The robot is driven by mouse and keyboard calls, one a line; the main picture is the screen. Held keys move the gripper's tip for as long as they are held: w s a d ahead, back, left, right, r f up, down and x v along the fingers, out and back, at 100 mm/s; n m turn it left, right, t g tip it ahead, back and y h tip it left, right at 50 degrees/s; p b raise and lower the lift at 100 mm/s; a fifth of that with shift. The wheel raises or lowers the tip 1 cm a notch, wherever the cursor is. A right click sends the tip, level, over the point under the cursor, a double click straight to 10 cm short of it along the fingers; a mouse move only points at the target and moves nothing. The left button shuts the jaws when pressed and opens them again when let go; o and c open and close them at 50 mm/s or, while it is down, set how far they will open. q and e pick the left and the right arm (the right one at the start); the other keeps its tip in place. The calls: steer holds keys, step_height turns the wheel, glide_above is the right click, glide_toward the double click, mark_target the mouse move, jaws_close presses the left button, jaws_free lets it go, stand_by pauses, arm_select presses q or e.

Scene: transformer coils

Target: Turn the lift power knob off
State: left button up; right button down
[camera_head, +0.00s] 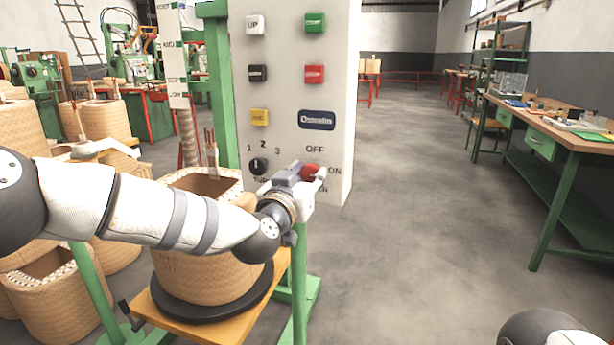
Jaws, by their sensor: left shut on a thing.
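The lift's white control panel (290,100) stands in front of me. Its red power knob (311,172) sits at the lower right, with OFF printed above it and ON to its right. My left gripper (316,175) reaches in from the left and is shut on the red knob. Its fingers and body cover part of the knob, so I cannot tell exactly which way it points. A black knob (258,166) marked 1, 2, 3 is just left of the gripper. Of my right arm only a dark rounded part shows at the bottom right; its gripper is out of view.
Coloured buttons, including a red one (314,74) and a yellow one (259,117), are above the knobs. A workbench (560,135) is at the right. The middle floor is clear.

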arm_select(q)
steer(key=n, duration=0.4)
steer(key=shift+a+f, duration=0.1)
steer(key=n, duration=0.4)
steer(key=shift+f+n+b, duration=0.1)
steer(key=shift+n+b, duration=0.3)
steer(key=n+b, duration=0.1)
steer(key=n, duration=0.3)
steer(key=shift+a+f+n, duration=0.1)
steer(key=shift+n, duration=0.2)
steer(key=shift+n+b, duration=0.55)
steer(key=shift+n, duration=1.25)
arm_select(e)
steer(key=shift+s+f+g, duration=0.2)
steer(key=shift+s+f, duration=0.35)
steer(key=shift+f, duration=0.2)
steer(key=shift+s+f+g, duration=0.2)
steer(key=shift+s+f, duration=0.35)
steer(key=shift+f, duration=0.15)
arm_select(q)
steer(key=o, duration=1.2)
steer(key=shift+c, duration=0.2)
steer(key=v, duration=1.2)
